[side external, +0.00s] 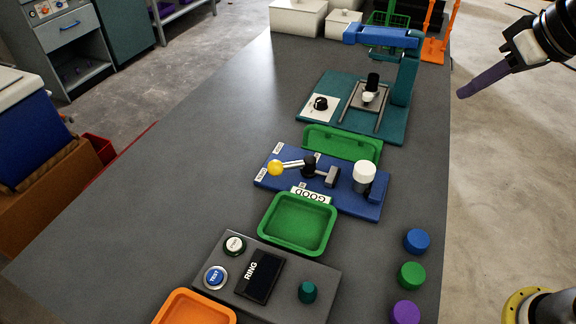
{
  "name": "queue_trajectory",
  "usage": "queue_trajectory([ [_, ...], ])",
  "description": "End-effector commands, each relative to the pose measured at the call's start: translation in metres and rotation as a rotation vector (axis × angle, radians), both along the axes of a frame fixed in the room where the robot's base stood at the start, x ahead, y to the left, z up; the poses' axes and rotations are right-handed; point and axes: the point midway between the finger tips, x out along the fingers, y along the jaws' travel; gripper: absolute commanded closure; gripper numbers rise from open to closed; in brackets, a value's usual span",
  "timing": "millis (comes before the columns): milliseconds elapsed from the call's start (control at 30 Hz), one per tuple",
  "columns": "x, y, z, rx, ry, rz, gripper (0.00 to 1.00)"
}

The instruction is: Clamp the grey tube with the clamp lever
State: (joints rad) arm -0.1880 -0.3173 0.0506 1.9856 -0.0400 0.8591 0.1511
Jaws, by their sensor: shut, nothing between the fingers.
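The clamp lever (292,165) has a yellow ball knob (275,168) at its left end and is mounted on a blue base plate (340,204) mid-table. It lies low, pointing left, with a black pivot and a grey block to its right. A short pale, whitish cylinder (364,172) stands upright at the plate's right end, against a blue block. It may be the grey tube; I see no other tube clearly. A gap shows between the cylinder and the grey block. My gripper (462,94), with purple fingers, is shut and empty at the upper right, well away from the clamp.
Green trays lie behind (342,143) and in front (298,224) of the plate. A teal press fixture (402,85) stands farther back. A grey control box (285,285) and orange tray (194,307) are in front. Coloured caps (411,275) line the right edge. The table's left is clear.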

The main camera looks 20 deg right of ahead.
Motion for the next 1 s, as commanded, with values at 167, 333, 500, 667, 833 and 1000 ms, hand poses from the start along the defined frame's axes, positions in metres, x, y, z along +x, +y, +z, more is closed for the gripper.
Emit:
queue_trajectory([
  [167,0.053,0.047,-0.012,-0.006,0.042,0.077,1.00],
  [333,0.091,0.099,-0.037,-0.022,0.087,0.155,1.00],
  [500,0.113,0.152,-0.076,-0.049,0.144,0.238,1.00],
  [667,0.115,0.189,-0.112,-0.077,0.200,0.303,1.00],
  [833,0.106,0.208,-0.138,-0.102,0.246,0.342,1.00],
  [1000,0.103,0.213,-0.139,-0.103,0.247,0.354,1.00],
])
